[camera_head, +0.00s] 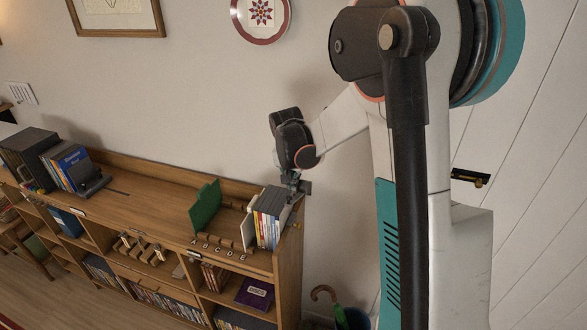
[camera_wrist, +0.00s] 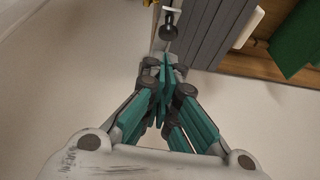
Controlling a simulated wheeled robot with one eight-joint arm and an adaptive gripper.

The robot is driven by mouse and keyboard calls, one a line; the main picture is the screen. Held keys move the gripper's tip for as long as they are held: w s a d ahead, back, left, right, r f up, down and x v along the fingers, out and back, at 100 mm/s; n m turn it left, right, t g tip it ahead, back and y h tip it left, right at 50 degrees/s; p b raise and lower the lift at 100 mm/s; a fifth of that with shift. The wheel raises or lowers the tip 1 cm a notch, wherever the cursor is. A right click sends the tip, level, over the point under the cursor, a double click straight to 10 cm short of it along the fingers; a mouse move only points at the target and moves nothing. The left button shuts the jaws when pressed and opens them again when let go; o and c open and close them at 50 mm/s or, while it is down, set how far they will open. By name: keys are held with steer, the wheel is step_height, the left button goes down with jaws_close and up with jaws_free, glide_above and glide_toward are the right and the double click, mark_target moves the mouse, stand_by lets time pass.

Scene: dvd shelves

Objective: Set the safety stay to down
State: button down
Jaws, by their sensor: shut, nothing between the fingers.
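A small dark fitting with a round knob (camera_wrist: 168,32) shows at the top of the wrist view, beside the end of a row of grey cases. It may be the safety stay; I cannot tell whether it is up or down. A dark bracket (camera_head: 304,187) shows at the right end of the shelf top in the head view. My gripper (camera_wrist: 165,68) is shut and empty, its teal fingers together just below the knob; contact is unclear. In the head view my gripper (camera_head: 291,190) points down at the shelf's right end, partly hiding the fittings there.
The wooden shelf unit (camera_head: 289,262) holds upright cases (camera_head: 268,217) at its right end and a green panel (camera_head: 204,206) beside them. A blue book (camera_head: 70,166) and dark cases stand at left.

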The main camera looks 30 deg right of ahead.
mark_target(290, 197)
steer(key=shift+s+a+f, duration=0.2)
steer(key=shift+a+f, duration=0.1)
steer(key=shift+f, duration=0.4)
steer(key=shift+s+a+f+b, duration=0.35)
steer(key=shift+f+b, duration=0.15)
steer(key=shift+b, duration=0.05)
steer(key=shift+s+a+f+b, duration=0.3)
steer(key=shift+f+b, duration=0.2)
steer(key=shift+r, duration=0.1)
